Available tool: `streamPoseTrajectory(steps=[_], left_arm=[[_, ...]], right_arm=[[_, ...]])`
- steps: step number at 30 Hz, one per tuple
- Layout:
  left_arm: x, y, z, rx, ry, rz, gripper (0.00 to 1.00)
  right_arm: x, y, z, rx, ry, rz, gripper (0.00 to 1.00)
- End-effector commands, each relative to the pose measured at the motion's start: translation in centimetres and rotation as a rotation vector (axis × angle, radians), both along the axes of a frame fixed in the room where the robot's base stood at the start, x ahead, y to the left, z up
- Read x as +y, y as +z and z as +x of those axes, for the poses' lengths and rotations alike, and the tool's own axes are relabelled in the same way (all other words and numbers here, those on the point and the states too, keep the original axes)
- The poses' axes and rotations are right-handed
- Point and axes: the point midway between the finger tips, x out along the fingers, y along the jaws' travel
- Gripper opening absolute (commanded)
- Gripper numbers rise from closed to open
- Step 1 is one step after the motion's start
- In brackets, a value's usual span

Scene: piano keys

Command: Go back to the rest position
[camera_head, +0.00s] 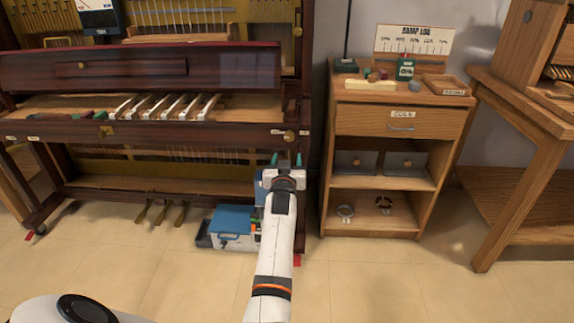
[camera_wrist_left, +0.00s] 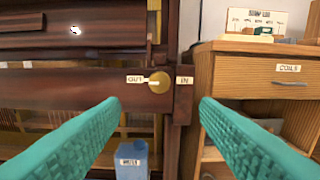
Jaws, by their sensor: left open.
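The dark wooden piano (camera_head: 150,130) stands at the left in the head view, with a row of white keys (camera_head: 165,106) on its open shelf. Beyond the fingers, a brass knob (camera_wrist_left: 158,82) sits on the front rail between labels reading OUT and IN. The knob also shows in the head view (camera_head: 289,135), just above the gripper, and appears apart from it. My right gripper is not in view.
A wooden cabinet (camera_head: 400,122) labelled COILS stands right of the piano, with small items on top. A blue box (camera_head: 231,222) is on the floor beside my left arm. A wooden bench (camera_head: 520,115) is at the far right. The tiled floor in front is clear.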

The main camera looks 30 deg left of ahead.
Motion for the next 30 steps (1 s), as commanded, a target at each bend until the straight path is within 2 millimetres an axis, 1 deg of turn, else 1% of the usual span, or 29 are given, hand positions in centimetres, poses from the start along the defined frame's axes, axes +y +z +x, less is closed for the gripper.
streamPoseTrajectory(steps=[5,19,22,23,26,29,30], left_arm=[[0.0,0.0,0.0,0.001,-0.001,-0.001,0.56],[0.0,0.0,0.0,0.001,0.0,-0.001,0.56],[0.0,-0.5,-0.5,0.018,-0.002,0.002,0.56],[0.0,-0.8,-0.9,0.032,-0.003,0.003,0.56],[-0.3,-2.7,-3.3,0.116,-0.017,0.007,0.56],[-2.0,-5.5,-7.2,0.255,-0.059,0.004,0.56],[-3.2,-6.7,-9.1,0.32,-0.086,-0.001,0.56]], right_arm=[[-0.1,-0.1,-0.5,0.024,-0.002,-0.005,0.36],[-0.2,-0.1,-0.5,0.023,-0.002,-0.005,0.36],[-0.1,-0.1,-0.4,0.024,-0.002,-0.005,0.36],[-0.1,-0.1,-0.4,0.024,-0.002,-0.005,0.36],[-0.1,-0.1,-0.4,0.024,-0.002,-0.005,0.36],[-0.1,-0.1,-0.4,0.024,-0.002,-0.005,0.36],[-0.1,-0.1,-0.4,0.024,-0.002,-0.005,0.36]])
